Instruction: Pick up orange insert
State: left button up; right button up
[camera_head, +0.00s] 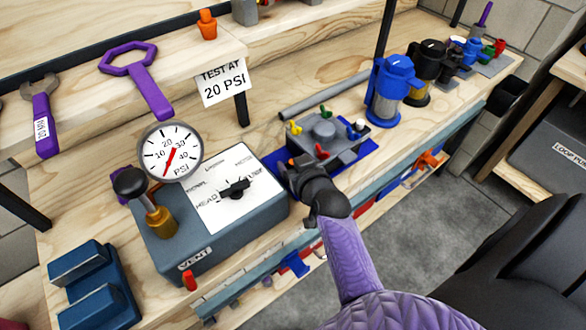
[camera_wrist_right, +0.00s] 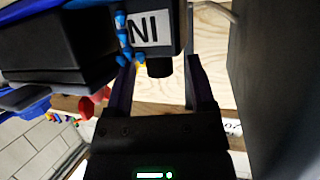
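A small orange piece (camera_head: 207,25), which looks like the orange insert, stands upright on the raised back shelf. My right gripper (camera_head: 288,168) is far from it, low at the bench's front edge beside a grey manifold block (camera_head: 335,145). In the right wrist view, the two dark fingers of my right gripper (camera_wrist_right: 160,88) are spread apart. A short black stub (camera_wrist_right: 159,68) under a dark block marked "IN" (camera_wrist_right: 146,30) lies between them in the picture, with gaps on both sides. I see no orange insert between the fingers. My left gripper is not in view.
A gauge box (camera_head: 215,225) with knob and lever stands left of my right gripper. Blue (camera_head: 392,85) and black (camera_head: 428,65) filter housings stand to the right. A "TEST AT 20 PSI" sign (camera_head: 222,85) stands before the shelf. A purple wrench (camera_head: 140,75) lies left of the orange piece.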

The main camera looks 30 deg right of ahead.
grip_shut()
jog(key=shift+r, duration=0.1)
